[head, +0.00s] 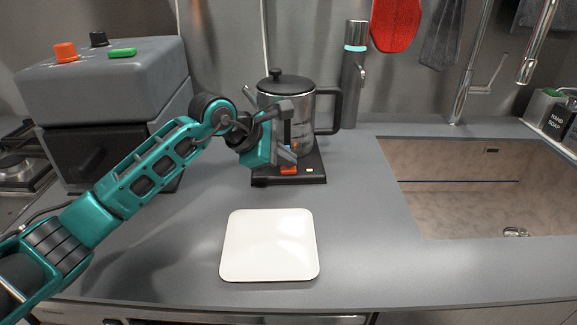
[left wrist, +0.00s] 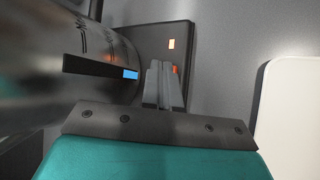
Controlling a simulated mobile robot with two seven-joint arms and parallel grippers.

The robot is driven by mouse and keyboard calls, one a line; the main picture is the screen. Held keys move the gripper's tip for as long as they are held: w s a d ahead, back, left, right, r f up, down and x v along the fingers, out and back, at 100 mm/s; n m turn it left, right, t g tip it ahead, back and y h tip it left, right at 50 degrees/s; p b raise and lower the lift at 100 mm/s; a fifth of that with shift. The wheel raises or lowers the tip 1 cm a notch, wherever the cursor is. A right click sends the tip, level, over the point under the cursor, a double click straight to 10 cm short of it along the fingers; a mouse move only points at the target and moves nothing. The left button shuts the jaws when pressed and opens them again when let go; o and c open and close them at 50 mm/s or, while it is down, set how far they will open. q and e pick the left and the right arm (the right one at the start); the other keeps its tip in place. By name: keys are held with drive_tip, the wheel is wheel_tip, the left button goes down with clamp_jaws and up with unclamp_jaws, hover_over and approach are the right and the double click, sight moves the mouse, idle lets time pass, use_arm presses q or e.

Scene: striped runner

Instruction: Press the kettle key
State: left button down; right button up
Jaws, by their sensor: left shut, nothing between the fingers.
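The steel kettle (head: 305,100) with a black lid and handle stands on its dark base (head: 262,179) on the grey counter. An orange-red key (head: 289,170) is on the front of the base, with a small lit lamp (head: 310,170) to its right. My left gripper (head: 288,155) is shut and empty, with its fingertips just above the key in the head view. In the left wrist view the shut fingers (left wrist: 163,85) hide most of the key (left wrist: 175,69), and the lamp (left wrist: 171,44) shows clear. I cannot tell whether the fingertips touch the key. My right gripper is out of view.
A white board (head: 269,245) lies on the counter in front of the kettle. A grey box-shaped machine (head: 105,90) stands at the left, and a steel cylinder (head: 352,75) behind the kettle. A sink (head: 475,185) is at the right.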

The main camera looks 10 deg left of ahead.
sight(285, 170)
use_arm(q)
drive_tip(key=shift+r+p, duration=0.4)
drive_tip(key=shift+r, duration=0.4)
drive_tip(key=shift+r+p, duration=1.45)
drive_tip(key=shift+r, duration=1.1)
